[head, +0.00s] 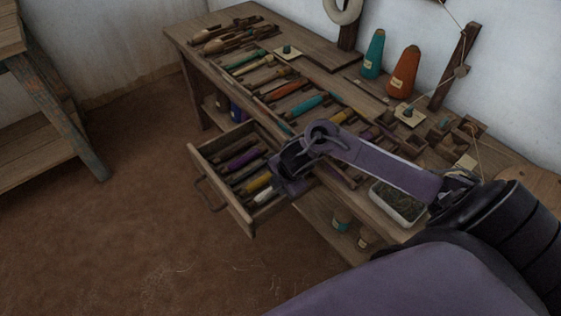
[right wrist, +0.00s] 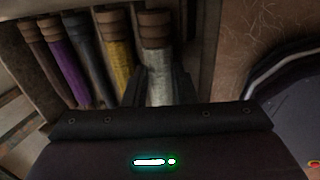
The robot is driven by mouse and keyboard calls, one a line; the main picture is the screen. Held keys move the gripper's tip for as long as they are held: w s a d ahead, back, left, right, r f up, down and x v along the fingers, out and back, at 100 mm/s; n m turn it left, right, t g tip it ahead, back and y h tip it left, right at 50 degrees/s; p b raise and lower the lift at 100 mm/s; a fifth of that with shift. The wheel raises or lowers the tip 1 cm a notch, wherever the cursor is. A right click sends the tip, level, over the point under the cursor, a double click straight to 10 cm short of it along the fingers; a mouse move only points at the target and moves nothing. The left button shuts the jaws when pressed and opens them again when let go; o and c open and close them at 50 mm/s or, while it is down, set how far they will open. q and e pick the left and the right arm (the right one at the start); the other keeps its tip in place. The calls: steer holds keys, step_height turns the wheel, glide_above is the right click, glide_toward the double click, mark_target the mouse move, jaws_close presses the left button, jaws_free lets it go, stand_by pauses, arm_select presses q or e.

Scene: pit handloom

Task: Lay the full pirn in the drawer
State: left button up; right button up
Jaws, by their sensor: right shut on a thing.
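The drawer (head: 222,193) is pulled out from the bench and holds several pirns lying side by side. My right gripper (head: 285,186) is low over the drawer's near right end. In the right wrist view its fingers (right wrist: 158,90) are shut on a pale grey-white pirn (right wrist: 158,62) with a brown ringed wooden head. This pirn (head: 263,197) lies level with the others, beside a yellow pirn (right wrist: 120,62) and close to the drawer's side wall (right wrist: 206,45). I cannot tell whether it touches the drawer floor. My left gripper is not in view.
Purple (right wrist: 66,58) and dark pirns (right wrist: 88,60) lie farther along the drawer. The bench top (head: 235,45) carries several pirns and shuttles, a teal cone (head: 373,55), an orange cone (head: 404,72) and a metal tray (head: 398,205). The floor before the drawer is clear.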

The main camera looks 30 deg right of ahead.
stand_by(0.4)
steer(key=o, duration=0.9)
steer(key=shift+o, duration=0.8)
steer(key=shift+f, duration=0.1)
steer(key=shift+s+a+f, duration=0.1)
steer(key=shift+s, duration=0.15)
steer(key=shift+c, duration=1.3)
